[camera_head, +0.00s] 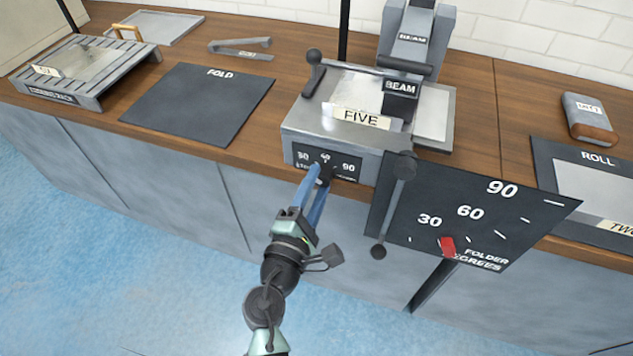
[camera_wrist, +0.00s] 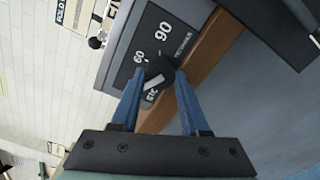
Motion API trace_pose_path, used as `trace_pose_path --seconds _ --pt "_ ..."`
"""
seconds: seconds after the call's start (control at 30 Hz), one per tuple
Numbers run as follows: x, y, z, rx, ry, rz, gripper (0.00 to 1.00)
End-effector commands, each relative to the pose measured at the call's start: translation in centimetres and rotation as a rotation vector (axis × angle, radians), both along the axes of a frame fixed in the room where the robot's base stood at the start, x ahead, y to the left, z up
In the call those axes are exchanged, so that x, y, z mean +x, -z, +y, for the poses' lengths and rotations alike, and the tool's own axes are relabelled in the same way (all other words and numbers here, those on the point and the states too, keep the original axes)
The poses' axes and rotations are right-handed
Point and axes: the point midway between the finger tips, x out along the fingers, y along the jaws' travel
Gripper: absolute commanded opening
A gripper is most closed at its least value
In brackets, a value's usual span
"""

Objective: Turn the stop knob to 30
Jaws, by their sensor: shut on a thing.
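The stop knob (camera_head: 326,173) is a dark round knob on a black dial plate (camera_head: 348,175) marked 30, 60 and 90, on the front of the grey folder machine. It also shows in the wrist view (camera_wrist: 157,72), with a pale bar across its face. Which number the bar points at is unclear. My gripper (camera_head: 321,176) has its blue fingers on either side of the knob, closed on it. In the wrist view the fingers (camera_wrist: 157,86) touch the knob's two sides. They partly hide the lower part of the dial near the 30.
A larger folder degrees board (camera_head: 470,215) with a red pointer (camera_head: 447,246) hangs right of the knob. A lever with dark ball ends (camera_head: 393,205) stands between them. The FIVE plate (camera_head: 362,118) and BEAM block lie above. Open floor is in front.

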Motion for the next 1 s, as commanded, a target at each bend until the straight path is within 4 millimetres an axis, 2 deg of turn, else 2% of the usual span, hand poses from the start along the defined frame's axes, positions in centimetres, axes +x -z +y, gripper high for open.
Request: trace_pose_path --seconds 0.53,0.57,0.7,1.0 --pt "-0.02 0.09 0.07 -0.024 -0.002 0.009 0.00" --pt "-0.02 0.09 0.07 -0.024 -0.002 0.009 0.50" --pt "-0.01 0.07 0.05 -0.023 -0.001 0.008 0.75" --pt "-0.10 0.04 0.06 -0.021 -0.001 0.007 0.75"
